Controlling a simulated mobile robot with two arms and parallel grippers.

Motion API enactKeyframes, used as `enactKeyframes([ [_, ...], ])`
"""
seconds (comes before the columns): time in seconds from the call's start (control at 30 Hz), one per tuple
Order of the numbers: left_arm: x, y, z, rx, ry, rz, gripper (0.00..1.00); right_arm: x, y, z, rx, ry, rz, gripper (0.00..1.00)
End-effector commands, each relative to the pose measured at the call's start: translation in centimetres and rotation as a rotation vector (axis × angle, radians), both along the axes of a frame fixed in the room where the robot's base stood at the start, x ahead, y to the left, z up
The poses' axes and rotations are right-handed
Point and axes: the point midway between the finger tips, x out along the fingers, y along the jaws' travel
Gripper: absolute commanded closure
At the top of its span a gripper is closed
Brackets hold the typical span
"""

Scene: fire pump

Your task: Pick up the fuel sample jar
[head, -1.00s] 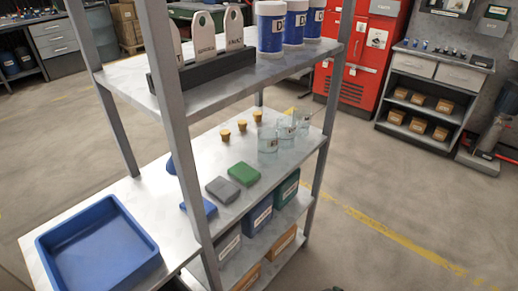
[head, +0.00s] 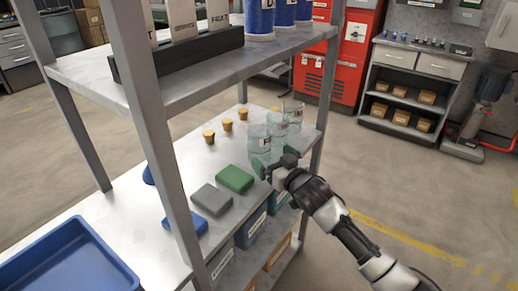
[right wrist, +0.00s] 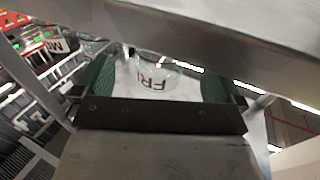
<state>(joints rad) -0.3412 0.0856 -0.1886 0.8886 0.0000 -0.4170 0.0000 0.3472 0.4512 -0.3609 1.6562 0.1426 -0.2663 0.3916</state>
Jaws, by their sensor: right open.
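Clear glass jars stand in a row on the middle shelf, the nearest jar (head: 259,139), a middle jar (head: 277,125) and a far jar (head: 293,112). Their labels are too small to read in the head view. My right gripper (head: 274,163) is open at the shelf's right edge, just in front of the nearest jar. In the right wrist view, a clear jar (right wrist: 155,82) with a partly visible label starting "FR" shows between the green finger pads, with gaps on both sides. Another labelled jar (right wrist: 62,46) is off to the left. My left gripper is out of view.
Small yellow-topped pieces (head: 228,124) stand left of the jars. A green case (head: 234,179) and a grey case (head: 211,199) lie nearer. The upper shelf (head: 200,72) overhangs, with a grey post (head: 150,130) in front. A blue tray (head: 70,262) is at lower left.

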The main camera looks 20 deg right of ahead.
Motion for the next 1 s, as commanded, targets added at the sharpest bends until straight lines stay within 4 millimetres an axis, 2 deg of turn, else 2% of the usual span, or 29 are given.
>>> enactKeyframes([
  [0.17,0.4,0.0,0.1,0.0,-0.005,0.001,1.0,1.4,0.5,0.1,0.0,0.0,0.0,0.0],
  [0.43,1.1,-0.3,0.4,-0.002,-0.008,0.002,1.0,4.9,1.7,0.1,-0.001,0.001,0.0,0.0],
  [0.73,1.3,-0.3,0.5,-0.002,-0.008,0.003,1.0,5.4,1.8,0.1,-0.001,0.002,0.0,0.0],
  [1.0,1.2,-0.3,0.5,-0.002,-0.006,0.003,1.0,5.3,1.7,0.1,-0.001,0.002,0.0,0.42],
])
